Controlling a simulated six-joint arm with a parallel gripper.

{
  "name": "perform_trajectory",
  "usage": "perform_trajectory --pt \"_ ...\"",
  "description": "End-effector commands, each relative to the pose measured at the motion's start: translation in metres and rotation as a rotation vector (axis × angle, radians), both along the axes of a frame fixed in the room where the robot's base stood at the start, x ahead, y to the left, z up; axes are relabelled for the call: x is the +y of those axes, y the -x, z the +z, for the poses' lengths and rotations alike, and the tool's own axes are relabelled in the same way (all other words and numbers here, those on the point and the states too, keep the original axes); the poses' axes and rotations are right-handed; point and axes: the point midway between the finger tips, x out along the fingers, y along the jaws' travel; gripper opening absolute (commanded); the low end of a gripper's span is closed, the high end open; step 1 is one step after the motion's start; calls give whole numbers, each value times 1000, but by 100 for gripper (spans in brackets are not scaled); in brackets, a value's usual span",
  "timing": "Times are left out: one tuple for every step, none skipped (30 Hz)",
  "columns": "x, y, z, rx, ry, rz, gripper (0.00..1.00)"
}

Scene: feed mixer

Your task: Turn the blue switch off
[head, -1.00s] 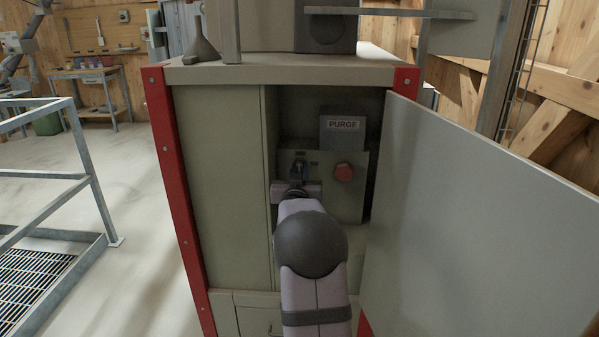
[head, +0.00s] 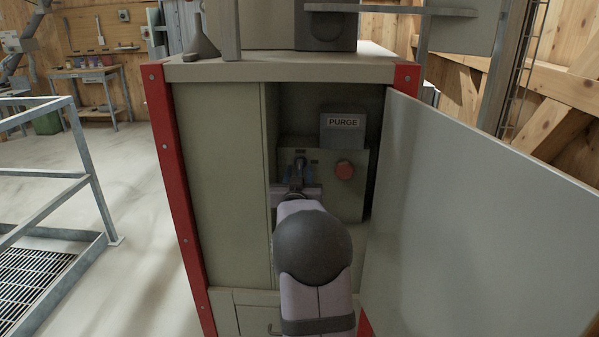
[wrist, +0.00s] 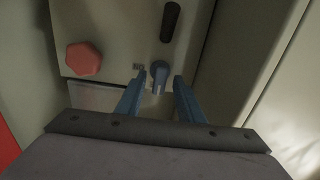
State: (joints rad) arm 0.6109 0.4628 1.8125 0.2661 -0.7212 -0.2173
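The blue switch (head: 300,160) is on the beige control panel (head: 322,196) inside the open cabinet, left of a red button. In the wrist view, the knob of the blue switch (wrist: 158,70) lies between the tips of my two blue fingers. My gripper (wrist: 159,77) is open, with a gap between each finger and the knob. It also shows in the head view as my gripper (head: 298,182) in front of the panel, partly covering the switch's lower part. Its fingers are hard to make out there.
The red button (head: 344,170) also shows in the wrist view (wrist: 84,59). A grey PURGE box (head: 342,132) stands above the panel. The open cabinet door (head: 480,220) is close on the right of my arm. The fixed cabinet front (head: 218,190) is on the left.

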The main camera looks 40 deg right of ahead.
Motion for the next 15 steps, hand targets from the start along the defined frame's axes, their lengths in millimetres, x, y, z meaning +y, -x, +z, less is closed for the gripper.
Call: perform_trajectory --pt "5 5 0 -1 1 1 34" --pt "8 8 0 -1 1 1 34" --pt "12 11 0 -1 1 1 34" --pt "14 14 -1 0 0 1 34" --pt "17 16 -1 0 0 1 34" --pt "20 19 0 -1 1 1 34" --pt "22 22 0 0 1 1 34" --pt "24 24 0 0 1 1 34" --pt "26 26 0 0 1 1 34" --pt "28 27 0 1 1 1 34" --pt "29 29 0 1 1 1 34" --pt "31 30 0 1 1 1 34" --pt "32 31 0 1 1 1 34" --pt "32 32 0 1 1 1 34" --pt "33 33 0 1 0 1 34"
